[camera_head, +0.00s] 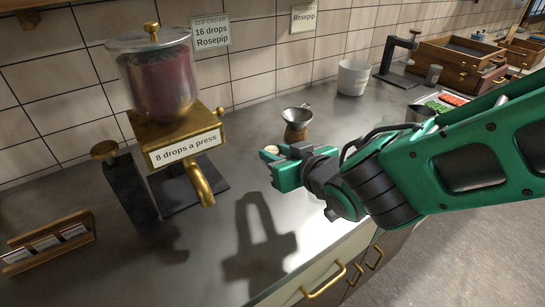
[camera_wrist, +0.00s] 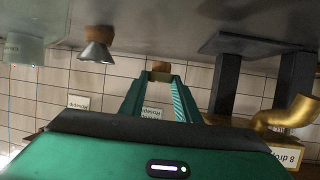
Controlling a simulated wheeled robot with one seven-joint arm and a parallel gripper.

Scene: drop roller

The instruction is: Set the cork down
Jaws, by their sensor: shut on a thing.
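The cork (camera_head: 271,149) is a small tan piece at the tips of my gripper (camera_head: 281,165), which is shut on it above the counter. In the wrist view the cork (camera_wrist: 162,67) shows at the far end of the two green fingers of my gripper (camera_wrist: 160,80). The fingers hide part of it. The grey counter (camera_head: 200,255) lies below, with my arm's shadow on it. I see no contact between the cork and the counter.
A white cup (camera_head: 353,77) stands farther back.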

